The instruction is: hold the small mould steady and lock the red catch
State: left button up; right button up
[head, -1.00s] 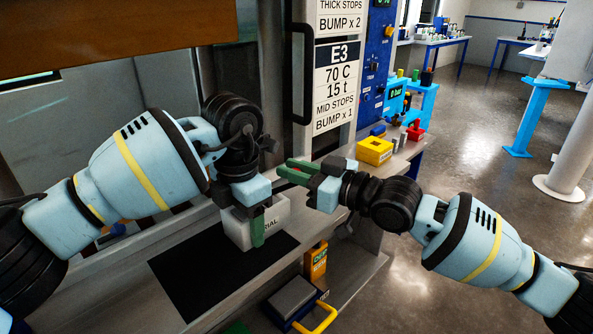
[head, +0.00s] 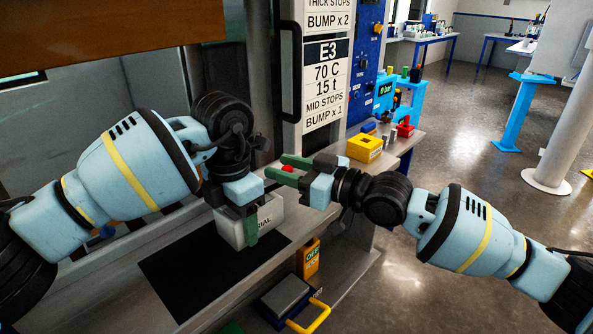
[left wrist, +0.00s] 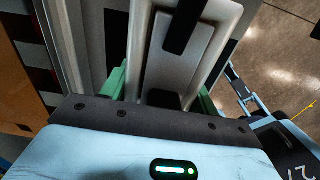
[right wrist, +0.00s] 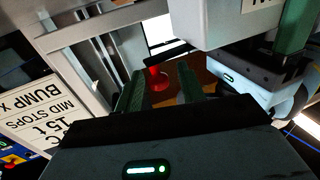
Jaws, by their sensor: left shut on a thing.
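The small white mould (head: 227,230), with partly hidden lettering on its side, stands by the black mat in the head view. My left gripper (head: 251,228) is shut on it from above; one green finger lies over its front face. In the left wrist view the mould (left wrist: 159,62) is between both green fingers. A red knob (head: 287,169), apparently the catch, shows at the right gripper's fingers. My right gripper (head: 284,168) is open. In the right wrist view the red knob (right wrist: 157,79) appears between its spread fingers; contact cannot be told.
A black mat (head: 205,275) lies on the bench in front of the mould. A yellow bin (head: 364,148) and red item (head: 405,127) stand to the right. The E3 sign (head: 325,75) and black handle (head: 288,65) are behind. An orange box (head: 308,260) is below.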

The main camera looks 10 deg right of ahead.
jog(key=v, duration=1.2)
jog(key=shift+a, duration=0.15)
jog(key=shift+w+a+f, duration=0.15)
jog(key=shift+w+a, duration=0.05)
jog(key=shift+a, duration=0.25)
jog(key=shift+d, duration=0.1)
jog(key=shift+d+f, duration=0.1)
jog(key=shift+d, duration=0.35)
jog(key=shift+s, duration=0.1)
